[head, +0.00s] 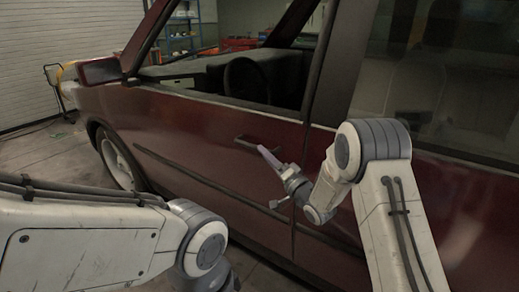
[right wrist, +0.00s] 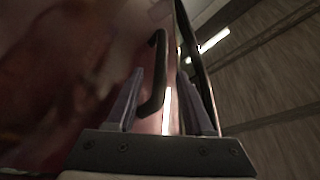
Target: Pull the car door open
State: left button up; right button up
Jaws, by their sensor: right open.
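The dark red car door (head: 215,140) looks flush with the car body, with its window open above it. Its black handle (head: 243,143) is on the door's outer face, left of the door's rear edge. My right gripper (head: 267,157) is at the handle's right end. In the right wrist view, the dark handle (right wrist: 153,80) shows between the two spread fingers of the open gripper (right wrist: 161,74). Whether a finger touches it, I cannot tell. My left arm comes in at lower left; its gripper is out of the picture.
The side mirror (head: 100,71) sticks out at the front of the door. The concrete floor (head: 45,160) is clear at the left. A blue shelf (head: 182,28) and a roller shutter (head: 55,40) stand in the background.

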jog(key=shift+x, duration=2.05)
grip_shut()
